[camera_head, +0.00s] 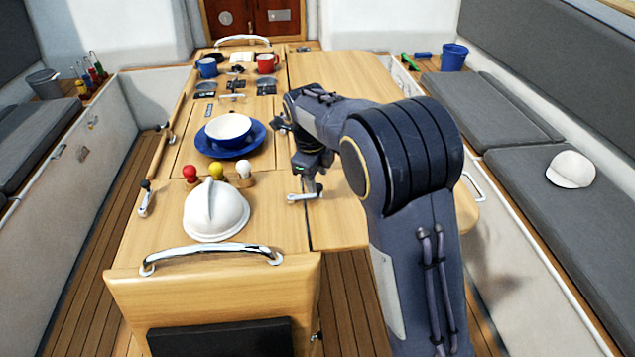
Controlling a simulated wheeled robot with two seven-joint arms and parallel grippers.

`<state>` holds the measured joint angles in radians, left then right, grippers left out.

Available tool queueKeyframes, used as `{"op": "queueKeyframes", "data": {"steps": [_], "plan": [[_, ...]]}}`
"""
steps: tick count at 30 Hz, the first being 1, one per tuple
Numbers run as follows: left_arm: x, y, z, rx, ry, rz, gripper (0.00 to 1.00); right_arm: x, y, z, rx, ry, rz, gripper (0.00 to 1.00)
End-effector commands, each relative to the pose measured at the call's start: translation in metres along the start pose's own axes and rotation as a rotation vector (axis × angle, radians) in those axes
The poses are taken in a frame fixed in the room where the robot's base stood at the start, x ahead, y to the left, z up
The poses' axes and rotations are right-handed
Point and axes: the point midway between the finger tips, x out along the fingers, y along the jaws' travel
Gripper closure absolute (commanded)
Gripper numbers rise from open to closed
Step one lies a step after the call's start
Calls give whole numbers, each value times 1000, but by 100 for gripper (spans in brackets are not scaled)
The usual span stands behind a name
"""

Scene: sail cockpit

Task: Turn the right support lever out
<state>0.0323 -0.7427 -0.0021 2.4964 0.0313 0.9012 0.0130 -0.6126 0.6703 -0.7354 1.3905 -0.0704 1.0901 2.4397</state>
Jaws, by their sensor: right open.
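The right support lever (300,197) is a small metal bar with a dark knob, at the seam between the table's middle section and its right leaf. It lies roughly crosswise in the picture. My right gripper (312,183) points down over the lever's right end, by the knob. It is open. The gripper partly hides the knob, and I cannot tell whether the fingers touch it. My left gripper is not in view.
A white cap (214,212) and three coloured knobs stand left of the lever. A chrome handrail (212,252) crosses the near end. A similar lever (146,199) is at the left edge. The right leaf (335,225) is bare.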

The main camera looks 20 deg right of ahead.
Motion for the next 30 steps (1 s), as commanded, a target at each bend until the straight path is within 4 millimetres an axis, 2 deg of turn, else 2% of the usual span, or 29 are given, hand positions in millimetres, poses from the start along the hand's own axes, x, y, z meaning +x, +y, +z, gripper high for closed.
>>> {"op": "queueKeyframes", "data": {"steps": [3,9,25,28,30], "plan": [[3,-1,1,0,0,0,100,-22,0,1,0,-4,-2,57],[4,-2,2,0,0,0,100,-43,0,1,0,-2,-2,57],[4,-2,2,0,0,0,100,-46,0,-2,-6,-3,4,57],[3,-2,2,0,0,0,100,-46,0,-16,-65,-32,42,57],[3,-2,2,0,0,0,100,-46,5,-35,-164,-80,89,57]]}}
